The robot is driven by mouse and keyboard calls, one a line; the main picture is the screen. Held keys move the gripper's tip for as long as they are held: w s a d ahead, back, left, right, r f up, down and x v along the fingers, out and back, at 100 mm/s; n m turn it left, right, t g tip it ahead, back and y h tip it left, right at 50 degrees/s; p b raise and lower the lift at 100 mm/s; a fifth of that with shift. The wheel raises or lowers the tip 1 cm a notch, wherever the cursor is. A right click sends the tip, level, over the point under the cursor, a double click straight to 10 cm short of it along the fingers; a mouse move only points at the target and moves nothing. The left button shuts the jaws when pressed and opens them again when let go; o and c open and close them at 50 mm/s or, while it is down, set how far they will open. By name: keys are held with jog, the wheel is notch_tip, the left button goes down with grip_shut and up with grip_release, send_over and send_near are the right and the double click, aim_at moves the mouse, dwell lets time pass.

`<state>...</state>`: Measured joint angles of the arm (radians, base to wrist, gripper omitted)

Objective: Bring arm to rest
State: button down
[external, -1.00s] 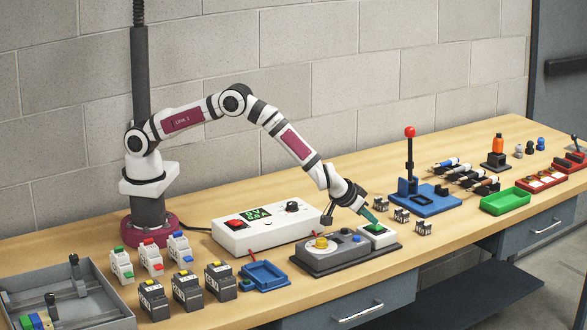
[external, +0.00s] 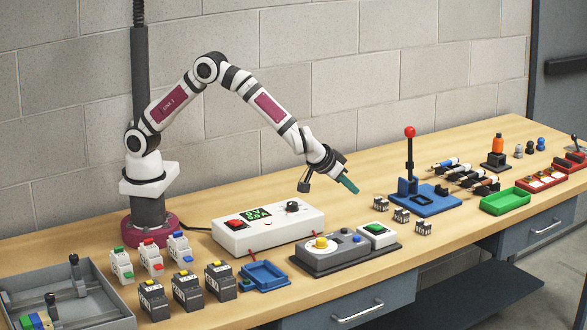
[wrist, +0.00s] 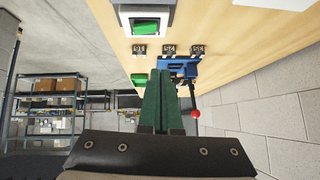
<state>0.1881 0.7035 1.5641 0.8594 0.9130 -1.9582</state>
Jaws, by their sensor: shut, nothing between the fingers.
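My gripper (external: 349,185) is in the air above the bench, up and to the left of the white box with the green button (external: 376,231). Its green fingers are shut with nothing between them and touch nothing. The fingers also show in the wrist view (wrist: 160,100), pointing away over the bench. The green button box (wrist: 146,20) shows at the top of that view. My arm is bent, with its elbow high in front of the block wall.
A white power supply (external: 268,229) and a grey control unit with a yellow knob (external: 330,252) stand below my arm. Several small dark blocks (external: 401,215) lie to the right. A blue lever press (external: 425,196) with a red-topped lever stands beyond them. The air around my gripper is clear.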

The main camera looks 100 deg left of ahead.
jog(key=shift+v, duration=0.9)
jog(key=shift+s+a, duration=0.15)
jog(key=s+a+r+m+g+h, duration=0.15)
jog(key=s+r, duration=0.25)
jog(key=s, duration=0.4)
jog(key=s+a+r+m+g+y, duration=0.1)
jog(key=s+a+r+m+g, duration=0.15)
jog(key=s, duration=0.65)
jog(key=s+d+m+h, duration=0.1)
jog(key=s+m, duration=0.2)
jog(key=s, duration=0.4)
jog(key=s+d+f+m+g+h, duration=0.1)
jog(key=s+m+h, duration=0.1)
jog(key=s, duration=0.6)
jog(key=s+d+m+g+h, duration=0.1)
jog(key=s+d+m+h, duration=0.1)
jog(key=s+m, duration=0.3)
jog(key=s, duration=0.3)
jog(key=shift+s+f, duration=0.2)
jog(key=shift+s, duration=0.05)
jog(key=c, duration=1.6)
grip_release()
